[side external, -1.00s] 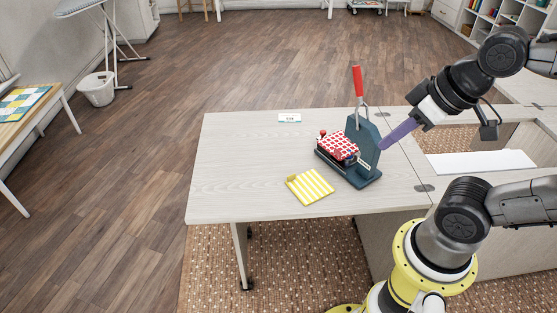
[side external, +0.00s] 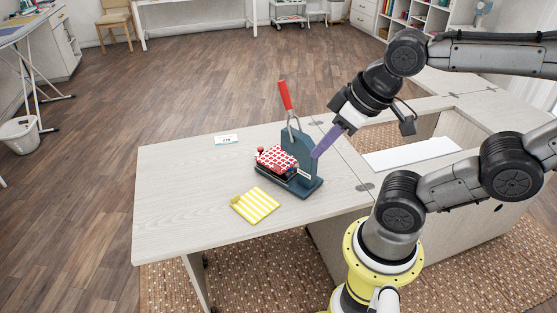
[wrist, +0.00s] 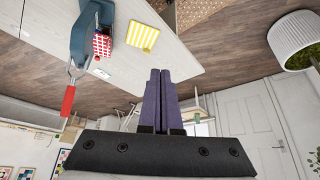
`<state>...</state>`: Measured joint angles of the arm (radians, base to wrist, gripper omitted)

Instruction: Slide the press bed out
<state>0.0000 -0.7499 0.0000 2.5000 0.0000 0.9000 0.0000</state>
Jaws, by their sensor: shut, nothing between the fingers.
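The press (side external: 300,160) is a blue-grey stand on the table with its red lever handle (side external: 285,96) raised. Its low dark bed (side external: 270,181) extends to the left of the upright, with a red-and-white patterned piece (side external: 277,158) over it and a small red knob at its left end. In the wrist view the press (wrist: 82,38) is at the upper left, with the patterned piece (wrist: 102,44) beside it. My gripper (side external: 316,155) has purple fingers, shut and empty, at the right of the upright in the side view; whether they touch it I cannot tell.
A yellow-striped cloth (side external: 255,205) lies in front of the press. A small white card (side external: 226,140) lies behind it to the left. The left part of the table (side external: 175,190) is clear. A recess with a white panel (side external: 411,153) is at the right.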

